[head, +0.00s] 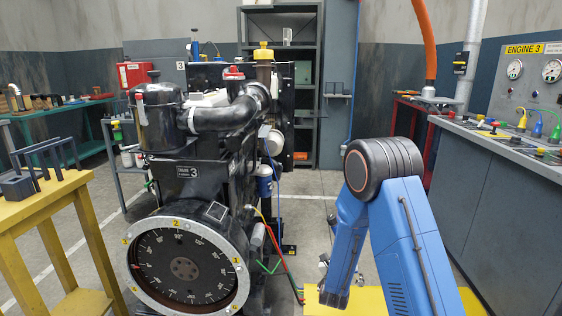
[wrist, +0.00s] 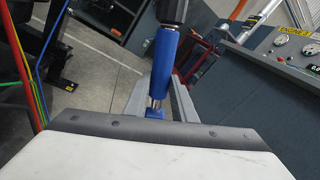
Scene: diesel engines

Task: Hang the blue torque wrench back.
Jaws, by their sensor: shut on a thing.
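In the wrist view, the blue torque wrench (wrist: 164,62) lies between the two grey fingers of my gripper (wrist: 158,85), which is shut on it. Its blue grip points away from the camera, with a dark section at the top edge of the picture and a short bright metal part with a blue end close to the palm. The far end of the wrench is cut off by the frame. In the head view, my blue arm bends down at the right and the gripper and wrench cannot be made out. I cannot tell which fixture is the wrench's hanging place.
The black engine (head: 190,170) with its round dial (head: 185,265) stands left of my arm. A yellow table (head: 50,205) is at far left. The grey console (head: 500,150) lines the right side. A blue post with a small grey bracket (head: 338,97) stands behind. Cables hang beside the engine.

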